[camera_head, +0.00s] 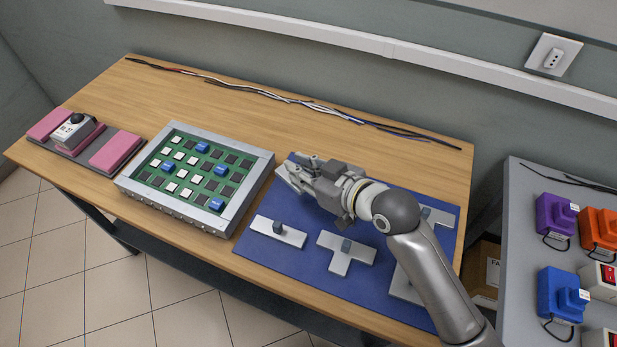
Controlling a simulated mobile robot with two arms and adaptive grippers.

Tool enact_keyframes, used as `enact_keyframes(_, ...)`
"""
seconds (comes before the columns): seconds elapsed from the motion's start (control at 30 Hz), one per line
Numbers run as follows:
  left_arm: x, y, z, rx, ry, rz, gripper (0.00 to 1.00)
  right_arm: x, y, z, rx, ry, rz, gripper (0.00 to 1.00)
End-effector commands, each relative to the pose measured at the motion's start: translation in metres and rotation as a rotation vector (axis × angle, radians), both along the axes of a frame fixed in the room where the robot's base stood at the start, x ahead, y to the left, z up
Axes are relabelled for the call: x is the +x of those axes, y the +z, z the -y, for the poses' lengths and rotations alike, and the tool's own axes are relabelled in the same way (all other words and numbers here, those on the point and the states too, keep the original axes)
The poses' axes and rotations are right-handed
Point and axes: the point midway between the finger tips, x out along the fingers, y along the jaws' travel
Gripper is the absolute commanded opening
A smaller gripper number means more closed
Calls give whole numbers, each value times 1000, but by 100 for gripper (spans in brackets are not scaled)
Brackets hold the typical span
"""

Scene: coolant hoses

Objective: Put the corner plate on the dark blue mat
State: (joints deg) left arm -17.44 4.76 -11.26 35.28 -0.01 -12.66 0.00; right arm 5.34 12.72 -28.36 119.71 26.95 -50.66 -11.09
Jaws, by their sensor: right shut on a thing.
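The dark blue mat (262,245) lies on the right part of the wooden table. My right gripper (303,178) is over the mat's far left corner, shut on a pale grey piece (287,179) that looks like the corner plate. The gripper hides most of this piece, so its shape and whether it touches the mat cannot be told. A straight plate (290,237) and a T-shaped plate (345,259), each with a dark knob, lie on the mat. Another plate (436,214) lies at the mat's right, and one (402,288) is partly behind my right arm. My left gripper is out of view.
A grey-framed green board (126,185) with white, black and blue blocks stands left of the mat. Pink pads (116,151) and a small device (73,131) sit at far left. Cables (270,93) lie along the back. A grey table (517,262) at right holds coloured units.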

Motion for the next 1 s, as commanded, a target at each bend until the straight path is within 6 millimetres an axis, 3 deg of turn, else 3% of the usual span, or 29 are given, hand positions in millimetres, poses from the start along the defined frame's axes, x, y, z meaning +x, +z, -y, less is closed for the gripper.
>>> enact_keyframes(0.1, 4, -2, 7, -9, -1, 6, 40, 16, -25, 3, -1, 0, -6, 0)
enact_keyframes(0.27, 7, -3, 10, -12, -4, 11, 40, 31, -42, 7, -1, 1, -3, 0)
enact_keyframes(0.47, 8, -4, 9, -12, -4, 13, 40, 39, -52, 8, 0, 1, -2, 0)
enact_keyframes(0.7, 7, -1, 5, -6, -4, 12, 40, 41, -82, 9, 0, 1, -5, 0)
enact_keyframes(1.0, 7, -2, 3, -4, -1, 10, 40, 41, -85, 9, 0, 1, -2, 0)
